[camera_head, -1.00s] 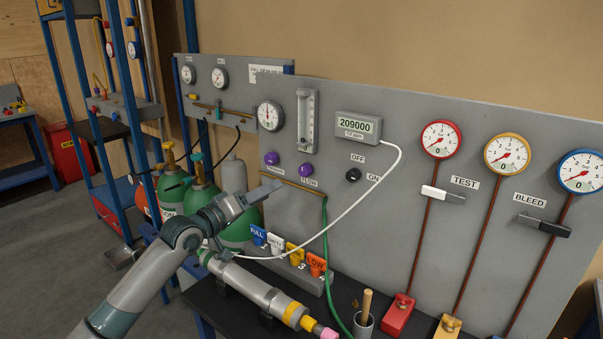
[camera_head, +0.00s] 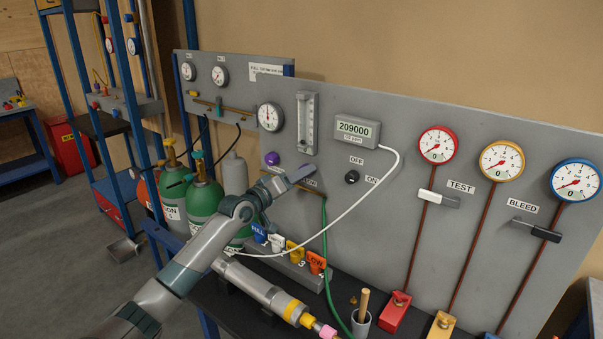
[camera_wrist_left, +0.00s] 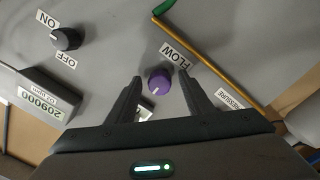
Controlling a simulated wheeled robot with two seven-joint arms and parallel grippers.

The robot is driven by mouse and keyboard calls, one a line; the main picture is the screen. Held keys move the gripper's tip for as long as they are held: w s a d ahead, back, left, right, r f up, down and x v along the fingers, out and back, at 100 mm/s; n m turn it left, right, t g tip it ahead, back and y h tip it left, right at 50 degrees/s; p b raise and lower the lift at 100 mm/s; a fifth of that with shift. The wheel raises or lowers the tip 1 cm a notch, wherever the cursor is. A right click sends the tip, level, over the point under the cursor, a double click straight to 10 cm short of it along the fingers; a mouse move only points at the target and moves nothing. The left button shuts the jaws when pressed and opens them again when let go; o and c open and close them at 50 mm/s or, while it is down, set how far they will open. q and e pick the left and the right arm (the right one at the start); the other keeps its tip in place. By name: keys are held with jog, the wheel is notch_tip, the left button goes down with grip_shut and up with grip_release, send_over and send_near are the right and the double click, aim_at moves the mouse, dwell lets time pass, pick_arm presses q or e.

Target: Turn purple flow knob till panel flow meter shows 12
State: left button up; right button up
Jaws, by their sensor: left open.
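The purple flow knob (camera_wrist_left: 159,82) shows in the left wrist view beside its FLOW label (camera_wrist_left: 175,54), between the fingers of my left gripper (camera_wrist_left: 160,88). The fingers are open, with a gap on both sides of the knob. My right gripper is not in view.
A second purple knob (camera_head: 272,159) is left of the gripper. A black ON/OFF knob (camera_head: 352,177) and a display reading 209000 (camera_head: 357,131) are to the right. A white hose (camera_head: 375,185) and green hose (camera_head: 325,225) hang nearby. Gas cylinders (camera_head: 205,196) stand left.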

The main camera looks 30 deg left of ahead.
pick_arm(q)
jog(key=shift+w, duration=0.35)
jog(key=c, duration=1)
jog(key=shift+c, duration=0.2)
jog(key=shift+m, duration=0.3)
jog(key=shift+a+r+m+y+b, duration=0.15)
jog(key=shift+m+y+b, duration=0.15)
jog(key=shift+m, duration=4.1)
jog(key=shift+a+m+y+b, duration=0.1)
jog(key=shift+m+y+b, duration=0.2)
jog(key=shift+m, duration=4.1)
